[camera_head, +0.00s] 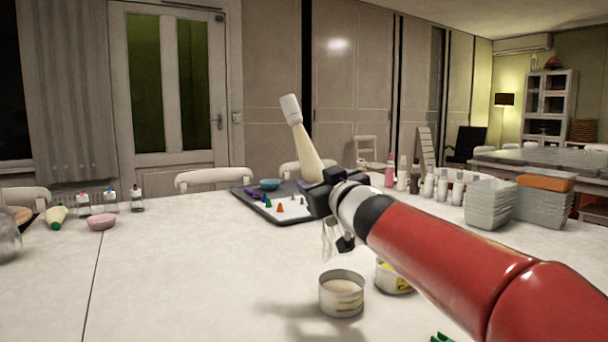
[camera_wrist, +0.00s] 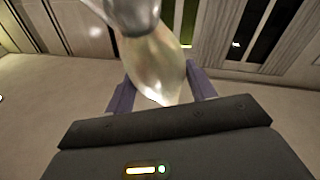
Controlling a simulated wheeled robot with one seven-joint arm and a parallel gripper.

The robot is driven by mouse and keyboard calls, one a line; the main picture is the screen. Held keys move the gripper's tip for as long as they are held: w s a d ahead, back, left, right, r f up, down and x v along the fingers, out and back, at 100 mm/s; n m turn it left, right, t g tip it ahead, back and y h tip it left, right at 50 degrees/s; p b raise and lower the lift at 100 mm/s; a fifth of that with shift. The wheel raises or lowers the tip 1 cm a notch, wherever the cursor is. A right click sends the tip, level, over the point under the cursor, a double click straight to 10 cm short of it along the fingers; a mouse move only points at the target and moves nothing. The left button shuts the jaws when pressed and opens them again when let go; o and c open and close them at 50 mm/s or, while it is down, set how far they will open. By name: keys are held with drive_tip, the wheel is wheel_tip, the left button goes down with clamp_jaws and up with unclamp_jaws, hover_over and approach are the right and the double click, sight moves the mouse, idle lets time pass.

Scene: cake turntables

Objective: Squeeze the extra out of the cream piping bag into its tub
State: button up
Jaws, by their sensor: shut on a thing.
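My gripper (camera_head: 314,183) is shut on a pale cream piping bag (camera_head: 306,148), high over the table. The bag rises from the fingers, leaning left, with a whitish end piece (camera_head: 290,108) at the top. In the wrist view the translucent bag (camera_wrist: 158,70) sits between the two purple fingers of my gripper (camera_wrist: 160,88). An open round tub (camera_head: 341,305) with pale contents stands on the table, below and slightly right of my gripper. A second tub (camera_head: 392,283) with yellow on it stands just behind it, partly hidden by my arm.
A dark-edged tray (camera_head: 268,211) with small coloured cones and a blue bowl (camera_head: 270,184) lies behind my gripper. Several bottles (camera_head: 429,186) and stacked grey containers (camera_head: 489,203) stand at right. A pink bowl (camera_head: 102,222) is at left. The table's front left is clear.

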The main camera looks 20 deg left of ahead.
drive_tip(key=shift+w+a, duration=0.15)
drive_tip(key=shift+f, duration=0.15)
wheel_tip(320, 180, down, 5)
drive_tip(key=b, duration=0.5)
drive_tip(key=shift+r, duration=0.2)
drive_tip(key=shift+o, duration=0.4)
drive_tip(key=c, duration=0.6)
drive_tip(key=o, duration=0.7)
drive_tip(key=shift+c, duration=0.2)
drive_tip(key=c, duration=0.4)
